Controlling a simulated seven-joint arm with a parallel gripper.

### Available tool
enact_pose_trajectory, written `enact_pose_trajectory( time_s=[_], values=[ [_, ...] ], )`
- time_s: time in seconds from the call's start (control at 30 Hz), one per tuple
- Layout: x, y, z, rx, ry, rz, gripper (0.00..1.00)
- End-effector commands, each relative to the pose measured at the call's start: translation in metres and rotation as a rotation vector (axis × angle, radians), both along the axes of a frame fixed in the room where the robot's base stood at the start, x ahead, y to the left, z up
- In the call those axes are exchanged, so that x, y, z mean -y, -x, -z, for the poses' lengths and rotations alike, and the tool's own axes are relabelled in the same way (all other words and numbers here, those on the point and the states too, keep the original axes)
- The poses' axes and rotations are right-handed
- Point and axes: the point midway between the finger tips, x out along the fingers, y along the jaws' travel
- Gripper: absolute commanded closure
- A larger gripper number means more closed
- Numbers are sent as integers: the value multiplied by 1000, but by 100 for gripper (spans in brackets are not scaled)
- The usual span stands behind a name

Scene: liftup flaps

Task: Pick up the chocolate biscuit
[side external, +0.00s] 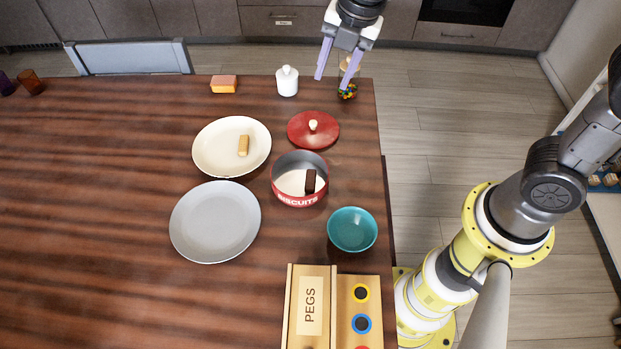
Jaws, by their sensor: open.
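The chocolate biscuit (310,181) is a small dark brown bar inside the red biscuit tin (300,198), leaning toward the tin's right inner wall. The tin is open at the top and marked "BISCUITS". Its red lid (314,130), with a pale knob, lies on the table just behind it. My gripper (332,77) is open and empty, with two pale purple fingers pointing down. It is over the back right of the table, well away from the tin in the picture.
A cream plate (215,158) holds a light biscuit (243,145). A grey plate (215,222), teal bowl (352,230) and pegs box (310,305) surround the tin. A white jar (287,81), sponge (224,84) and candy jar (348,90) stand behind. The table's left is mostly clear.

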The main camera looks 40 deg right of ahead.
Motion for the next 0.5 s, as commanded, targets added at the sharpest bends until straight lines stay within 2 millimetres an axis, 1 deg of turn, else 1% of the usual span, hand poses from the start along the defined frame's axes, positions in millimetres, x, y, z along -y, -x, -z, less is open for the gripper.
enact_pose_trajectory(
  time_s=[0.03,0.07,0.1,0.2,0.3,0.4,0.5],
  values=[
    [-15,-7,24,-46,22,-70,55],
    [-22,-10,35,-66,31,-102,55],
    [-31,-13,51,-94,42,-130,55],
    [-48,-12,83,-158,63,-168,55],
    [-57,-5,106,-207,80,-194,55],
    [-62,1,117,-231,90,-209,55],
    [-64,2,127,-234,92,-215,55]
  ],
)
